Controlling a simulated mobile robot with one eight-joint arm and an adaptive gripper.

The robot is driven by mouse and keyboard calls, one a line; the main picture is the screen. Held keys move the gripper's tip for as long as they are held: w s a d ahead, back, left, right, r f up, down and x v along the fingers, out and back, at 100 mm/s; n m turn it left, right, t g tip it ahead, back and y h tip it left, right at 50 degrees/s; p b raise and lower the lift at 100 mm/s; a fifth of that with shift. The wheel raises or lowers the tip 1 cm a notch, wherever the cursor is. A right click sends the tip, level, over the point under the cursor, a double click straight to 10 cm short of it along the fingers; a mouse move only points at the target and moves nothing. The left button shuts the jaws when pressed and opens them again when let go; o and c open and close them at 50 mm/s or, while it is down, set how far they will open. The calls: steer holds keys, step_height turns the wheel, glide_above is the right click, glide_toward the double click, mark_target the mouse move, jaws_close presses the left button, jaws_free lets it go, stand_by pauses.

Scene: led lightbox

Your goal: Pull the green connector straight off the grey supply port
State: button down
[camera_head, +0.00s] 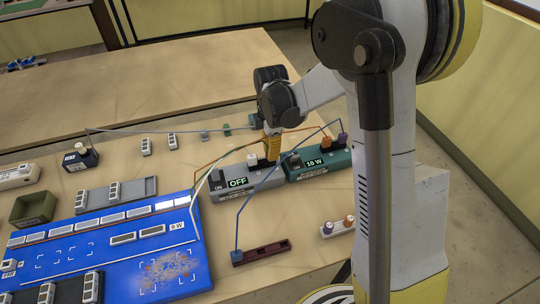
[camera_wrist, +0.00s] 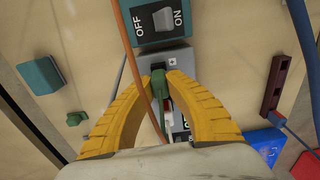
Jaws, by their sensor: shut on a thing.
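My gripper (camera_head: 272,149) has yellow fingers and is over the right end of the grey supply box (camera_head: 250,183), which bears an OFF label. In the wrist view my gripper (camera_wrist: 160,82) is shut on the green connector (camera_wrist: 160,90), a dark green plug between the fingertips. The grey supply (camera_wrist: 174,52) shows behind it, with a small plus mark beside the connector. The connector appears to be at the port, but the fingers hide whether it is fully seated. In the head view the fingers hide the connector.
A teal supply (camera_head: 320,163) marked 18 W stands close on the right. A blue panel (camera_head: 185,262) lies to the front left, and a dark red strip (camera_head: 262,252) in front. The table behind is largely clear.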

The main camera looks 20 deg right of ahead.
steer(key=shift+r+p, duration=0.3)
steer(key=shift+r, duration=0.2)
steer(key=shift+r+p, duration=1.85)
steer(key=shift+r, duration=1.05)
